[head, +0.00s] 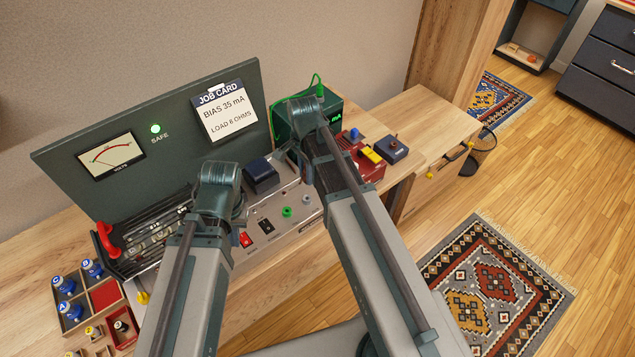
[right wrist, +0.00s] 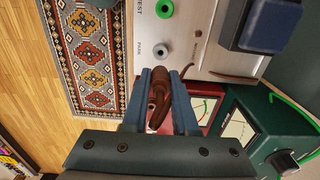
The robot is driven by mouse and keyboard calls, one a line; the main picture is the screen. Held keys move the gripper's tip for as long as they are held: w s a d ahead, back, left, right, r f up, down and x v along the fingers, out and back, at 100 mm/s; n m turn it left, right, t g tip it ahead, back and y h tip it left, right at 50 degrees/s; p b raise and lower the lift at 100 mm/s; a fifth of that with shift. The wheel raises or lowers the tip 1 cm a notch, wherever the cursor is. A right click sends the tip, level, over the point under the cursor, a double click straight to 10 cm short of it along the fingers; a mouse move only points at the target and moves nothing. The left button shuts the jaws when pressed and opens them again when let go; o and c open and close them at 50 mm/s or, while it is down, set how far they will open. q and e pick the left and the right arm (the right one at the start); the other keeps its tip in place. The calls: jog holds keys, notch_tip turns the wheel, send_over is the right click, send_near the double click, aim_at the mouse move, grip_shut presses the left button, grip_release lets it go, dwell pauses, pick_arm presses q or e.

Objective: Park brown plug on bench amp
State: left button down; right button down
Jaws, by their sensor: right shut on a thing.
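In the right wrist view my right gripper (right wrist: 160,88) is shut on the brown plug (right wrist: 158,100), which sits between its blue fingers. The plug is apart from the grey PARK socket (right wrist: 160,51) on the bench amp's pale panel (right wrist: 205,22); the socket lies just beyond the fingertips. The PARK socket also shows in the head view (head: 307,200), beside a green socket (head: 287,212). My right arm hides the plug and right fingers there. My left arm reaches over the amp's left part; its fingers are hidden behind its wrist, so their state does not show.
A dark green meter box (head: 326,117) with a green lead and a red box (head: 368,168) stand right of the amp. A tall panel with a job card (head: 225,112) rises behind. A wooden tray (head: 104,296) with blue-capped bottles is at the left.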

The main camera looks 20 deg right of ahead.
jog(key=shift+f, duration=0.1)
jog(key=shift+w+f+b, duration=0.1)
jog(key=shift+f+b, duration=2.3)
jog(key=shift+b, duration=0.15)
jog(key=shift+f+b, duration=1.7)
jog(key=c, duration=0.6)
grip_release()
jog(key=shift+r, duration=0.1)
notch_tip(320, 180, up, 14)
jog(key=p, duration=1.4)
jog(key=shift+f, duration=0.2)
